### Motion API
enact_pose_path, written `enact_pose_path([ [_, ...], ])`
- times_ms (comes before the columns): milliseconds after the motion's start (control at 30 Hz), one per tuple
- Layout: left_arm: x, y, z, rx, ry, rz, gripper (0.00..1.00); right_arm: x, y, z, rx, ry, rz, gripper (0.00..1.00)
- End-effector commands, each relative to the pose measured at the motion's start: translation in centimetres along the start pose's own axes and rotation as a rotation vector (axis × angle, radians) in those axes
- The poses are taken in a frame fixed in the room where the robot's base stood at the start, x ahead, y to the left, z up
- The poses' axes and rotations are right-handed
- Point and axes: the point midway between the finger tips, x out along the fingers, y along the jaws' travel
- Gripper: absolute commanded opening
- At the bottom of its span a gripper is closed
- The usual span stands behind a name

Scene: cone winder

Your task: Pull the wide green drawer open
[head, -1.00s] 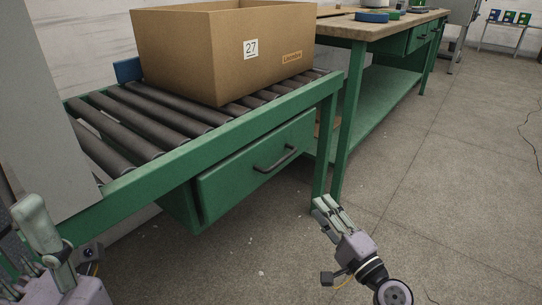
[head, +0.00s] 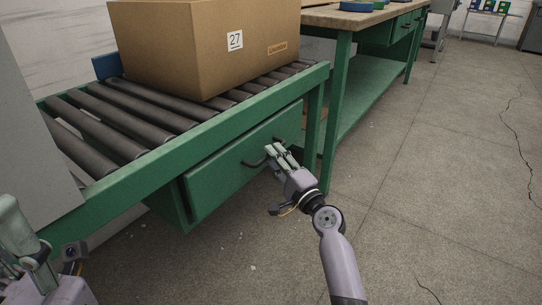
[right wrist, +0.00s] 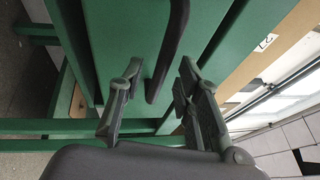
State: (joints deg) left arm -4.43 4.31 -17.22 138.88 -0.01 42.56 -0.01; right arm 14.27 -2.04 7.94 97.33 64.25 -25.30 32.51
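The wide green drawer (head: 215,180) sits under the roller conveyor, its front appearing flush with the frame. Its dark bar handle (head: 255,162) is partly hidden behind my right gripper (head: 279,150), which is at the handle's right part. In the right wrist view, my right gripper (right wrist: 160,75) is open. The handle (right wrist: 172,48) reaches down between its two fingers, and I cannot tell whether they touch it. My left gripper (head: 20,240) is at the lower left edge, partly cut off and away from the drawer; its opening is unclear.
A cardboard box (head: 205,50) marked 27 stands on the rollers (head: 130,115). A green conveyor leg (head: 313,125) stands right of the drawer. A wooden-topped workbench (head: 360,18) is behind it. The concrete floor (head: 440,180) in front and to the right is clear.

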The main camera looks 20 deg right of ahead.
Motion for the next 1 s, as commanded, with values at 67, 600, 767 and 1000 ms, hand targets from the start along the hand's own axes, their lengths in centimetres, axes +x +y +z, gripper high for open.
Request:
enact_pose_path([
  [67, -0.1, 0.0, 0.0, 0.0, 0.004, 0.002, 0.4, 1.0, 0.1, 0.0, 0.002, 0.0, -0.001, 0.31],
  [600, 0.6, 0.1, -0.2, 0.002, 0.022, 0.007, 0.4, 2.1, 0.0, 0.0, 0.0, 0.001, 0.0, 0.25],
  [767, 0.5, 0.0, -0.2, 0.002, 0.022, 0.006, 0.4, 2.1, 0.0, 0.0, 0.0, 0.001, 0.0, 0.15],
  [1000, 0.5, 0.0, -0.2, 0.002, 0.022, 0.006, 0.4, 2.0, 0.0, 0.0, 0.0, 0.001, 0.001, 0.0],
])
